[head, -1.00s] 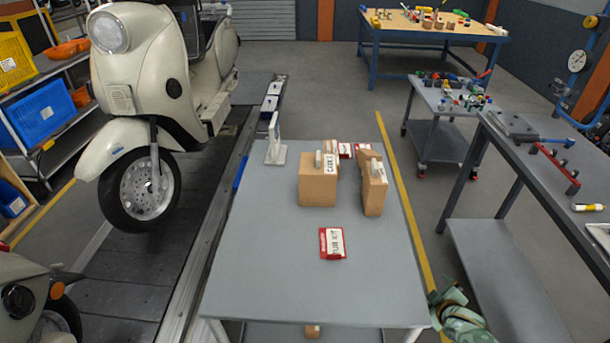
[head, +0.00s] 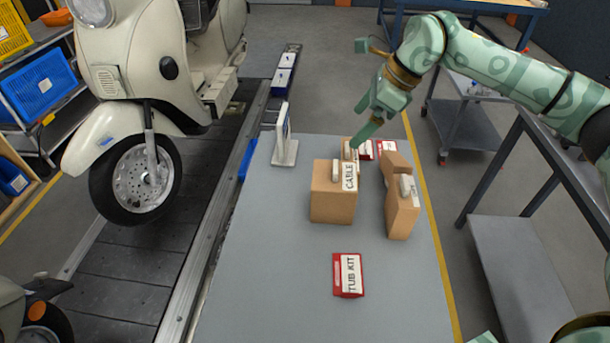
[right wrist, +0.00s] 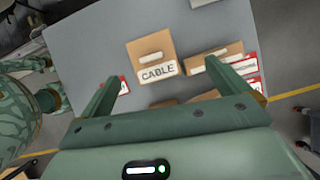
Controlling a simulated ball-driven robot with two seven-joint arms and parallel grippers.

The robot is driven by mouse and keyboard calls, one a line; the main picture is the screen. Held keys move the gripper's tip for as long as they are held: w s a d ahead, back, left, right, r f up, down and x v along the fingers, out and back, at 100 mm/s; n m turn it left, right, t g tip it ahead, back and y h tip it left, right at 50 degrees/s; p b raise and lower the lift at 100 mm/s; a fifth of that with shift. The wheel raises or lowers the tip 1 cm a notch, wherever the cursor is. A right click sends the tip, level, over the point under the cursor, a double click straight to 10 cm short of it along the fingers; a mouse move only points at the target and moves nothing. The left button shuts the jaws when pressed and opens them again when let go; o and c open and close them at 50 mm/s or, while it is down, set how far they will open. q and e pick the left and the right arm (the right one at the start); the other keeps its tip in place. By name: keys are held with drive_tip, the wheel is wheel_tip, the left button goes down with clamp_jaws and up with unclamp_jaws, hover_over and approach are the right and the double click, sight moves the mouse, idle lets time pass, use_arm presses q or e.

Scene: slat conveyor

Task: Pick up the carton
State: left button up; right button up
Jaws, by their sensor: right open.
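Several brown cartons stand on the grey table (head: 270,260). One carton (head: 333,205) has a white "CABLE" label and a pale handle-like block on top; it also shows in the right wrist view (right wrist: 145,48). A taller, narrow carton (head: 402,215) stands to its right, and another (head: 347,143) is partly hidden behind it. The task does not tell which carton is meant. My right gripper (head: 360,130) is open and empty above the far end of the group. In the right wrist view its fingers (right wrist: 164,72) spread below the CABLE carton.
A red "TUB KIT" box (head: 348,275) lies on the near table, with more red boxes (head: 384,147) behind the cartons. A white upright stand (head: 285,140) is at the far left table edge. A scooter (head: 140,100) is on the left. The table's near left is clear.

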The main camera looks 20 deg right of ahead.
drive_tip(key=s+f+n+g, duration=0.1)
drive_tip(key=s, duration=0.1)
drive_tip(key=b, duration=0.1)
approach(332, 177)
drive_tip(key=shift+h, duration=0.4)
drive_tip(key=x, duration=0.4)
drive_tip(key=shift+w+f, duration=0.2)
drive_tip(key=shift+w, duration=0.15)
drive_tip(key=b+x, duration=0.1)
drive_tip(key=x, duration=0.5)
drive_tip(key=shift+a, duration=0.25)
use_arm(q)
drive_tip(key=shift+s+a+f, duration=0.1)
drive_tip(key=shift+s+f, duration=0.15)
drive_tip(key=shift+f, duration=0.2)
drive_tip(key=shift+s+a+f, duration=0.1)
drive_tip(key=shift+s+f, duration=0.1)
drive_tip(key=shift+f, duration=0.25)
use_arm(e)
drive_tip(key=c, duration=1.1)
